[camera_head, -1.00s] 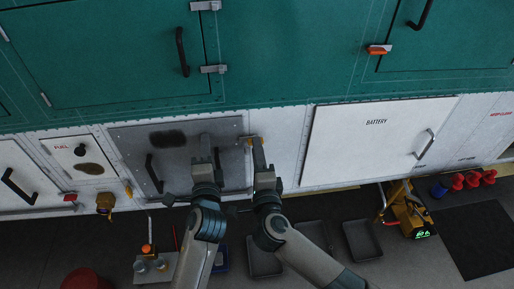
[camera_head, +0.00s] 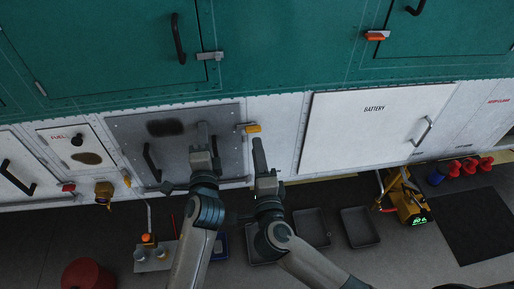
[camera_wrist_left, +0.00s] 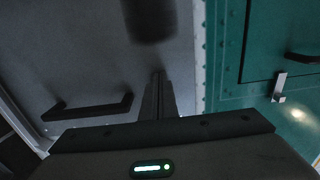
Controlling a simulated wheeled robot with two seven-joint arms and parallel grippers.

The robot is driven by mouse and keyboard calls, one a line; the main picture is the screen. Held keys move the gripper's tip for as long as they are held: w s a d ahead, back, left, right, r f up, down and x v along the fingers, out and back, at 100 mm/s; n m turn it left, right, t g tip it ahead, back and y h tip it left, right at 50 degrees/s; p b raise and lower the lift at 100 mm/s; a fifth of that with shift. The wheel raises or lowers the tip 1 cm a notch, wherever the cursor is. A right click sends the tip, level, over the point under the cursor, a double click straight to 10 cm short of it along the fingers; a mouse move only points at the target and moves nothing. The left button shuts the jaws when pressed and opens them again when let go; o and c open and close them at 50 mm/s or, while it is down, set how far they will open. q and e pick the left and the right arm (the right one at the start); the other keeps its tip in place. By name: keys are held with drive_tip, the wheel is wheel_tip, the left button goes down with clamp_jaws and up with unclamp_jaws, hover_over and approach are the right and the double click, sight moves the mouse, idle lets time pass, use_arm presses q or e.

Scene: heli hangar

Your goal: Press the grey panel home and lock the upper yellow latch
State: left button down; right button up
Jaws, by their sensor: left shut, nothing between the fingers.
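The grey panel (camera_head: 222,115) sits in the white lower wall, with a black handle and a dark smudge on it. It fills much of the left wrist view (camera_wrist_left: 60,60). My left gripper (camera_head: 203,132) is shut and empty, its fingertips against or very close to the panel's right part; its narrow fingers show in the left wrist view (camera_wrist_left: 158,95). The upper yellow latch (camera_head: 252,128) is at the panel's upper right edge, its yellow part lying sideways to the right. My right gripper (camera_head: 258,148) is just below the latch, apart from it; its finger gap is not clear.
A white BATTERY door (camera_head: 340,140) is to the right, and a FUEL panel (camera_head: 60,142) to the left. Green doors are above. On the floor are dark trays (camera_head: 360,227), a yellow device (camera_head: 408,205) and a red drum (camera_head: 85,275).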

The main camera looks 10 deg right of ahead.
drive_tip(key=shift+s, duration=0.35)
use_arm(q)
drive_tip(key=shift+s, duration=0.15)
drive_tip(key=s, duration=0.6)
drive_tip(key=shift+s+p, duration=0.35)
use_arm(e)
drive_tip(key=shift+r, duration=0.35)
use_arm(q)
drive_tip(key=shift+f, duration=0.1)
idle(0.4)
